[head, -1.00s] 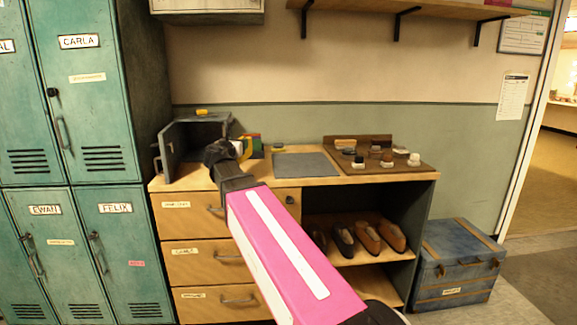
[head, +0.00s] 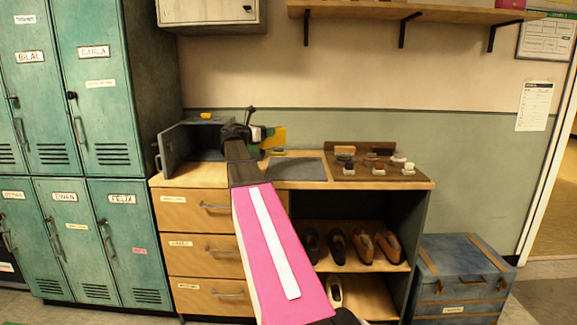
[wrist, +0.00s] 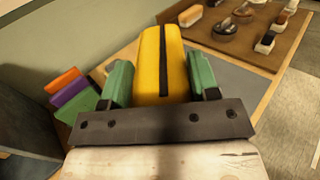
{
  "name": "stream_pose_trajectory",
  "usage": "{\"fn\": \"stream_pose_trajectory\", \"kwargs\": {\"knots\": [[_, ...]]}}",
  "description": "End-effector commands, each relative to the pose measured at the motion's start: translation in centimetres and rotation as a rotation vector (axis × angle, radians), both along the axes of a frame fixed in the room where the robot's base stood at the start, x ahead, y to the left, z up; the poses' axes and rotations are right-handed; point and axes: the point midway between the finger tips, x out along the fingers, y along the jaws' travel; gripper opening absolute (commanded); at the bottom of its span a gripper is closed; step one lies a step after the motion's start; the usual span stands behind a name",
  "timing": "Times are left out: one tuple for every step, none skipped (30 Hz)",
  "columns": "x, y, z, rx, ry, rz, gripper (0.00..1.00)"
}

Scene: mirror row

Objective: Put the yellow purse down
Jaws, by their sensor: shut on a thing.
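The yellow purse (wrist: 161,62) has a dark stripe along it and sits between the two green fingers of my gripper (wrist: 160,82) in the wrist view. The fingers are shut on its sides. In the head view the yellow purse (head: 279,136) shows just right of my gripper (head: 266,137), above the counter near the grey mat (head: 299,168). My gripper body partly hides it. The wrist view shows the grey mat (wrist: 222,74) beyond and to the right of the purse. I cannot tell the exact gap beneath the purse.
Orange (wrist: 61,80) and purple (wrist: 74,97) items stand left of my gripper. An open grey box (head: 174,150) with a small yellow thing on top stands at the counter's left. A brown board (head: 384,173) with brushes and tins lies right. The mat looks mostly clear.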

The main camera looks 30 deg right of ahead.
Motion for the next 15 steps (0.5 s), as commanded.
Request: {"fn": "stream_pose_trajectory", "kwargs": {"knots": [[-0.1, -0.8, -0.3, 0.000, 0.001, -0.005, 0.28], [-0.2, -1.2, -0.6, 0.000, 0.002, -0.005, 0.28], [-0.3, -1.9, -1.1, 0.000, 0.002, -0.006, 0.28], [-0.5, -2.4, -1.4, 0.000, 0.003, -0.006, 0.28], [-0.5, -3.0, -1.8, 0.000, 0.002, -0.005, 0.28], [-0.6, -3.8, -2.3, 0.001, 0.002, -0.005, 0.28], [-0.7, -4.4, -2.6, 0.001, 0.001, -0.005, 0.28], [-0.8, -5.0, -3.0, 0.000, 0.002, -0.005, 0.28], [-0.9, -5.8, -3.5, 0.000, 0.002, -0.005, 0.28], [-1.0, -6.3, -3.8, 0.000, 0.003, -0.005, 0.28], [-1.1, -6.9, -4.2, 0.001, 0.002, -0.004, 0.28], [-1.1, -7.7, -4.6, 0.000, 0.002, -0.004, 0.28], [-1.2, -8.2, -4.9, 0.000, 0.001, -0.004, 0.28], [-1.3, -8.7, -5.2, 0.000, 0.001, -0.004, 0.28], [-1.4, -9.3, -5.6, 0.000, 0.002, -0.003, 0.28]]}}
